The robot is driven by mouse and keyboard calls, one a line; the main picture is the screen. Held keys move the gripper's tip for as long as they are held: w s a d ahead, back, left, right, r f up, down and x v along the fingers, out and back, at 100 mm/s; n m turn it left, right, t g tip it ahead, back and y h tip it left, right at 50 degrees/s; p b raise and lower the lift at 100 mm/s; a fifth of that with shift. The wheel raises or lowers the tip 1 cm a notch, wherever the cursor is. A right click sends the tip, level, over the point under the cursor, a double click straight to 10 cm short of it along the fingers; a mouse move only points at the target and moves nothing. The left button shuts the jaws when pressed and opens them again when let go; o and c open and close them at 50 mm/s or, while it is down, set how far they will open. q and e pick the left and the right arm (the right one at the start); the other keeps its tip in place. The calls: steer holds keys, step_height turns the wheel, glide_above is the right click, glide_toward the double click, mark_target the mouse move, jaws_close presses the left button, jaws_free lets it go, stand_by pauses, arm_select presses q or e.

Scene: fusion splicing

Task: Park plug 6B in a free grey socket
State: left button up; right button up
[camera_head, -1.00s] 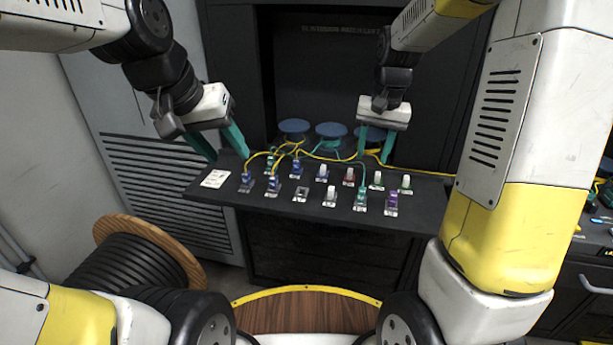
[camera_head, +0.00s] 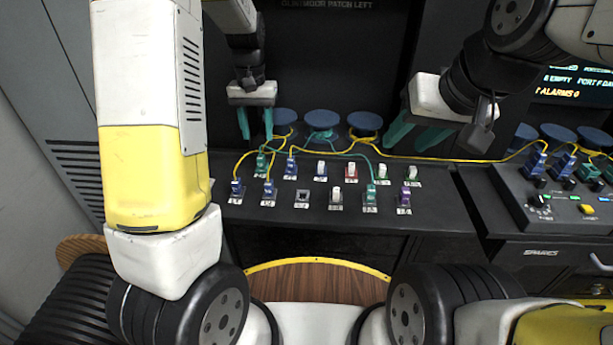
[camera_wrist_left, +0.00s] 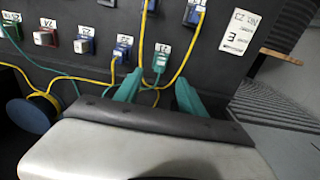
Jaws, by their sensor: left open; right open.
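I cannot read which plug is 6B. A dark panel (camera_head: 450,212) carries two rows of sockets. In the front row, two blue plugs (camera_head: 236,187) (camera_head: 269,189) with yellow cables stand at the left, then an empty grey socket (camera_head: 302,195), a white piece, a green plug (camera_head: 370,193) and a purple one (camera_head: 405,195). In the back row, a green plug (camera_head: 261,163) and a blue plug (camera_head: 291,165) have cables. My left gripper (camera_head: 256,138) is open behind the back-left plugs; in the left wrist view a green plug (camera_wrist_left: 160,62) shows just beyond its fingers. My right gripper (camera_head: 411,142) is open behind the panel's right half.
Blue spools (camera_head: 321,118) with looped yellow and green cables stand behind the panel. A console (camera_head: 555,210) with more cabled plugs and buttons adjoins at the right. A yellow cable (camera_head: 450,159) runs across to it.

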mark_target(261, 156)
arm_select(q)
steer(key=shift+w+f, duration=0.1)
steer(key=shift+f, duration=0.05)
steer(key=shift+f, duration=4.45)
steer(key=shift+c, duration=0.2)
jaws_close()
steer(key=shift+r, duration=0.15)
steer(key=shift+r, duration=2.85)
